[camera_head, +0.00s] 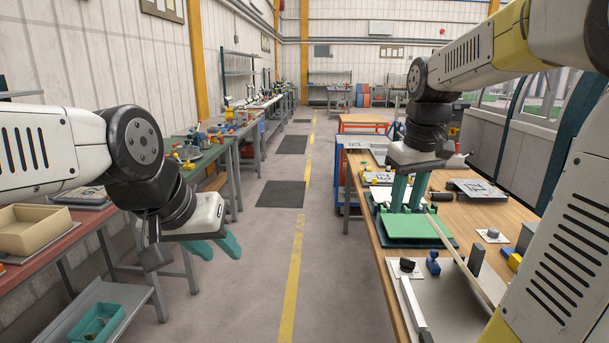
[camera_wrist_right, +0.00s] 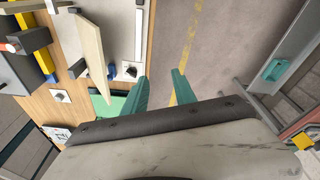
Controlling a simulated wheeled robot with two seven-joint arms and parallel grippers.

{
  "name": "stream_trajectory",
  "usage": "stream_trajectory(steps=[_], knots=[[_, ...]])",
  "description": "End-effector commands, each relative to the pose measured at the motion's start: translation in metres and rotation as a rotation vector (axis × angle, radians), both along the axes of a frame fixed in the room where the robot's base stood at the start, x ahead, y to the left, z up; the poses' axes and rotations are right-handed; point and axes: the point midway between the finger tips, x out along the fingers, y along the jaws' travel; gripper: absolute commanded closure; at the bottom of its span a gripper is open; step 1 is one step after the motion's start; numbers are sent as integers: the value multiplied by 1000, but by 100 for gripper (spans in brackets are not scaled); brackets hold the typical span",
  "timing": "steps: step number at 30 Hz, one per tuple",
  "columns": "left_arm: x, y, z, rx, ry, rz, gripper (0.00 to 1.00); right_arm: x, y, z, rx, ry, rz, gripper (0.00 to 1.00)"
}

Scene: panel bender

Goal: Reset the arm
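That view shows the green plate (camera_wrist_right: 104,104) to the left of the fingers, and floor beyond the fingertips. My left gripper (camera_head: 216,248) is over the aisle floor beside the red-topped bench. Its two teal fingers are apart and nothing shows between them.
The wooden table (camera_head: 463,214) carries a long beige strip (camera_head: 462,262), a dark-framed plate (camera_head: 477,189) and small fixtures. At left, the red-topped bench (camera_head: 62,250) holds a beige bin (camera_head: 30,229), with a teal bin (camera_head: 97,322) below. The middle aisle floor (camera_head: 262,270) is clear.

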Motion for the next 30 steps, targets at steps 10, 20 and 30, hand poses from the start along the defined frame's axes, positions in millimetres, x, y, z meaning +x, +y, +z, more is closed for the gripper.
stream_trajectory(steps=[10, 20, 30], knots=[[0, 0, 0, 0, 0, 0, 64, -113, 55, -5, 201, -256, -157, 67], [0, 0, 0, 0, 0, 0, 64, -144, 70, -20, 261, -329, -218, 67], [0, 0, 0, 0, 0, 0, 64, -144, 70, -20, 261, -329, -218, 67]])
